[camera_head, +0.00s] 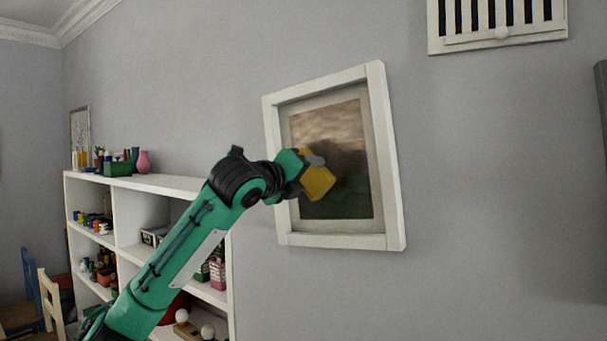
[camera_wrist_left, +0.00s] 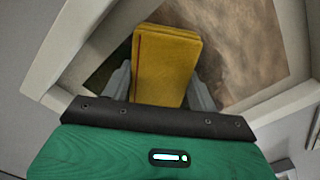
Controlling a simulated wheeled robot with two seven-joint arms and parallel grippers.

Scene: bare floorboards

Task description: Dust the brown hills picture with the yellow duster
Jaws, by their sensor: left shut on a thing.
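The brown hills picture (camera_head: 345,205) hangs on the grey wall in a wide white frame (camera_head: 395,190). It shows a brownish sky over dark land. My left gripper (camera_head: 308,172) is in front of the picture's left half, shut on the yellow duster (camera_head: 319,183). In the left wrist view the duster (camera_wrist_left: 166,62) sits between the two grey fingers of the gripper (camera_wrist_left: 165,88), with the picture (camera_wrist_left: 235,45) behind it. I cannot tell whether the duster touches the picture's surface. The gripper and duster hide part of the picture. My right gripper is not in view.
A white shelf unit (camera_head: 128,222) with toys and pots stands at the left below the picture. A pink vase (camera_head: 143,162) and a green box (camera_head: 117,169) stand on its top. A white vent (camera_head: 498,40) is high at the right.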

